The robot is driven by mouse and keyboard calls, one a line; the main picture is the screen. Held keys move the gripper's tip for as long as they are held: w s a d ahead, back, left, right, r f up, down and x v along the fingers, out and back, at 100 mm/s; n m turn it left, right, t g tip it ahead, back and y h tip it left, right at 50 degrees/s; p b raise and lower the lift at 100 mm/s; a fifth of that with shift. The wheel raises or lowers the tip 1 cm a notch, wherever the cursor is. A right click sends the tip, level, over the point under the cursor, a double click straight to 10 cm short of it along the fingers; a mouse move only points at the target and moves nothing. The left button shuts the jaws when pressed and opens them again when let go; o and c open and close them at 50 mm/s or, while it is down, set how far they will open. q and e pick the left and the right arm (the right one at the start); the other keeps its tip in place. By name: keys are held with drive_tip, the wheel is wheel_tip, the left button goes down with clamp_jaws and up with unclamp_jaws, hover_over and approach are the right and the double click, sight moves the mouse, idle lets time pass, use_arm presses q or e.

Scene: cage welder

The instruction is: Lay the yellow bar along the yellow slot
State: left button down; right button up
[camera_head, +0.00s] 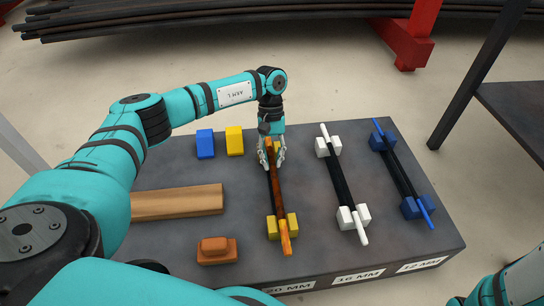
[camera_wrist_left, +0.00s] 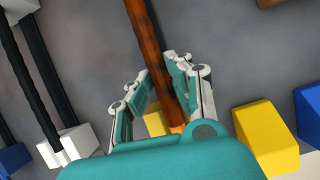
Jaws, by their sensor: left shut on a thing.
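The yellow bar (camera_head: 280,207), rust-brown with orange-yellow ends, lies lengthwise over the yellow slot. My left gripper (camera_head: 271,164) is shut on the bar near its far end. The near end passes between the two near yellow slot blocks (camera_head: 272,228). The far slot blocks are mostly hidden by the gripper. A dark strip shows just left of the bar. In the left wrist view, the fingers (camera_wrist_left: 160,100) stand either side of the bar (camera_wrist_left: 152,60), with a yellow block partly visible behind. Whether the bar touches the slot bottom I cannot tell. My right gripper is not in view.
A white bar (camera_head: 342,184) and a blue bar (camera_head: 402,172) lie in their own slots to the right. Loose blue (camera_head: 205,144) and yellow (camera_head: 235,140) blocks, a wooden beam (camera_head: 178,202) and an orange block (camera_head: 217,250) stand left on the grey table (camera_head: 325,238).

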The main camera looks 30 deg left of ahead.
use_arm(q)
drive_tip(key=c, duration=1.2)
unclamp_jaws()
drive_tip(key=shift+o, duration=0.2)
drive_tip(key=shift+f, duration=0.1)
drive_tip(key=v, duration=1.2)
drive_tip(key=shift+d, duration=0.2)
